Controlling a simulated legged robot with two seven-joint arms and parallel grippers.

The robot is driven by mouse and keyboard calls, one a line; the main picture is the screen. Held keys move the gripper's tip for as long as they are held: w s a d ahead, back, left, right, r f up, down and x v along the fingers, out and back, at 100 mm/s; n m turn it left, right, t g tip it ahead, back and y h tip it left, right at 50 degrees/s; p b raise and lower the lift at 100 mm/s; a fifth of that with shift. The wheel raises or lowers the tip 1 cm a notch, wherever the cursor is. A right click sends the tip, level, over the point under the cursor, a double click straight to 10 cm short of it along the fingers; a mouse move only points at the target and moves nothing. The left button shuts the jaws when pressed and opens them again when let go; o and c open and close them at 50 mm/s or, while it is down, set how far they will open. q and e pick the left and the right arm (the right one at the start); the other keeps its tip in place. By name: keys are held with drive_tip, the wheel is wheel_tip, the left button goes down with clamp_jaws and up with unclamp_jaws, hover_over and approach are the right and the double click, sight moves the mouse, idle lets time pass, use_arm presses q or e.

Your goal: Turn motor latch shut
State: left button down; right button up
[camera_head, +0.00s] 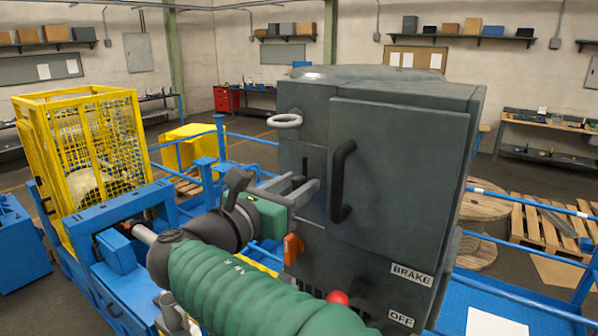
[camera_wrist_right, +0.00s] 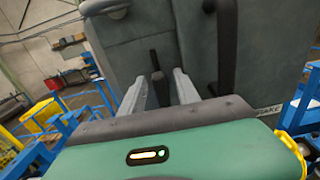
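The motor latch (camera_head: 305,163) is a small black lever on a recessed plate at the left of the dark grey cabinet's (camera_head: 400,150) front. It stands roughly upright and also shows in the right wrist view (camera_wrist_right: 157,84). My right gripper (camera_head: 298,186) is open at the latch, with one grey finger on each side of it. In the right wrist view, the fingers (camera_wrist_right: 160,88) are spread with a gap around the lever. I cannot tell whether either finger touches it. My right arm hides the cabinet's lower left. My left gripper is not in view.
A black door handle (camera_head: 341,181) stands out just right of the latch. A grey ring handle (camera_head: 285,121) is above it. An orange switch (camera_head: 292,248) and a red knob (camera_head: 337,297) are below. A yellow cage (camera_head: 85,150) and blue rails stand at the left.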

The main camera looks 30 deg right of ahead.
drive_tip(key=shift+w+d, duration=0.15)
drive_tip(key=shift+d, duration=0.1)
drive_tip(key=shift+w, duration=0.15)
drive_tip(key=shift+w+f, duration=0.1)
drive_tip(key=c, duration=0.4)
drive_tip(key=shift+s+d, duration=0.2)
clamp_jaws()
